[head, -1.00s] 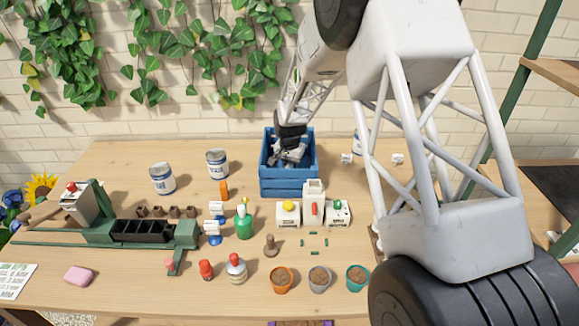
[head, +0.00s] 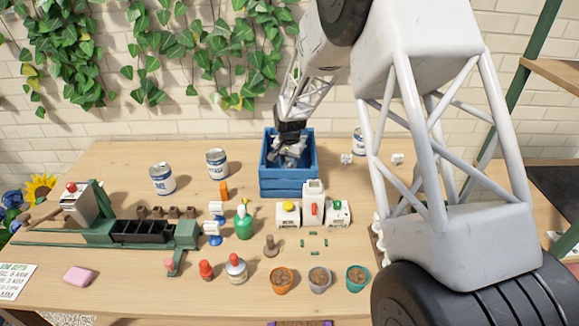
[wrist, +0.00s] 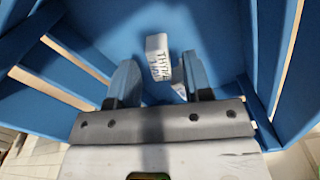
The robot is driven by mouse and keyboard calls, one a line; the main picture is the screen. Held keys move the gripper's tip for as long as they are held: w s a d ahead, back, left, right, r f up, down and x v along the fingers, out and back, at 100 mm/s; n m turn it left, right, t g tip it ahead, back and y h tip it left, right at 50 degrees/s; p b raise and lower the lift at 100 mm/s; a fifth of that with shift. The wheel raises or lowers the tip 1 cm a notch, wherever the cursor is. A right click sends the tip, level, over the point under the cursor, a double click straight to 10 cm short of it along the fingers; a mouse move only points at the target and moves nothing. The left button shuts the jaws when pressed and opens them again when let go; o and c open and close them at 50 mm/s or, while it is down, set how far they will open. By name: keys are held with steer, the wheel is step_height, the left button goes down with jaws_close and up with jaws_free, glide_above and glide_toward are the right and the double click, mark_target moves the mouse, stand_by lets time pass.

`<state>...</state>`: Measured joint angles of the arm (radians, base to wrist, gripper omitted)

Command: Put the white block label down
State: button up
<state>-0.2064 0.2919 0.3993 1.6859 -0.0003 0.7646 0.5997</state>
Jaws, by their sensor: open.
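The white block label (wrist: 157,58), with dark lettering on its side, is inside the blue crate (head: 288,187). My gripper (wrist: 159,66) is open inside the crate, pointing down. In the wrist view the label shows between and just beyond the two fingertips, with a gap to each finger. Whether it rests flat on the crate floor is hard to tell. A second small white piece (wrist: 179,91) shows partly behind the right finger. In the head view my gripper (head: 289,152) hides most of the crate's inside.
The slatted crate walls stand close around my gripper. In front of the crate are white boxes (head: 288,214) and a green bottle (head: 243,225). White-and-blue cans (head: 217,164) stand to the left. Three pots (head: 319,279) stand near the front edge.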

mark_target(290, 166)
step_height(290, 166, up, 10)
stand_by(0.5)
stand_by(0.7)
steer(key=s+d+r+n, duration=0.1)
steer(key=s+d+r, duration=0.35)
steer(key=s, duration=0.25)
steer(key=s+d+r+t, duration=0.1)
steer(key=s+d+r, duration=0.2)
steer(key=s+r, duration=0.4)
steer(key=s+d+r+n, duration=0.1)
steer(key=s+d+r, duration=0.25)
steer(key=s, duration=0.45)
steer(key=s+d+n, duration=0.1)
steer(key=s+d, duration=0.2)
steer(key=s, duration=1.1)
steer(key=s+d+n+t, duration=0.1)
steer(key=s+d, duration=0.2)
steer(key=s, duration=1.1)
steer(key=shift+s+r+t, duration=0.25)
steer(key=shift+r+t, duration=0.05)
